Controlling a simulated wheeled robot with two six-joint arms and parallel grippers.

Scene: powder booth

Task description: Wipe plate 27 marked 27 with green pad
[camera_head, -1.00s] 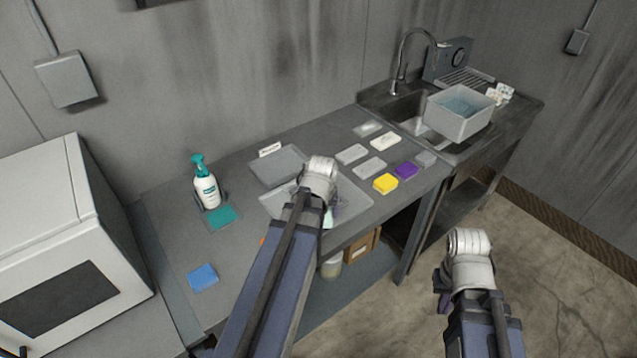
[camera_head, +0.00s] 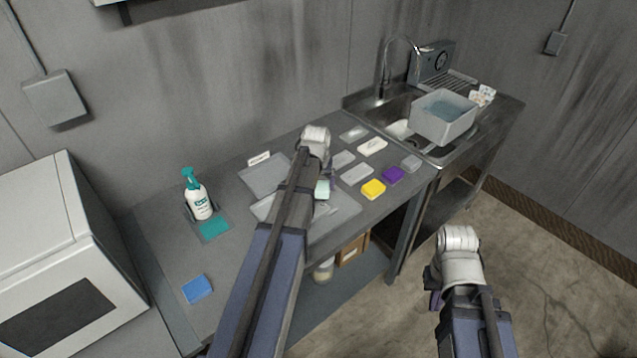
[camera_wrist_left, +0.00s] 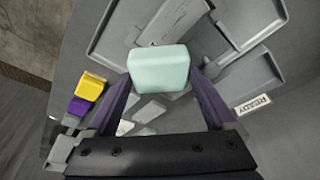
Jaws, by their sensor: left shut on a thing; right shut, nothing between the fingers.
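My left gripper (camera_head: 318,180) is shut on a pale green pad (camera_head: 322,190), held above the workbench near the two grey trays. In the left wrist view the pad (camera_wrist_left: 158,69) sits between the purple fingers. One flat grey tray (camera_head: 318,222) lies at the front, partly hidden by my left arm; a second tray (camera_head: 262,178) lies behind it by a white label, which reads READY in the left wrist view (camera_wrist_left: 253,105). No number 27 is legible, so I cannot tell which flat piece is plate 27. My right gripper (camera_head: 434,291) is shut and empty, off the bench front.
Yellow (camera_head: 373,189) and purple (camera_head: 393,174) blocks and several white or grey ones lie right of the trays. A water-filled tub (camera_head: 443,124) stands at the sink.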

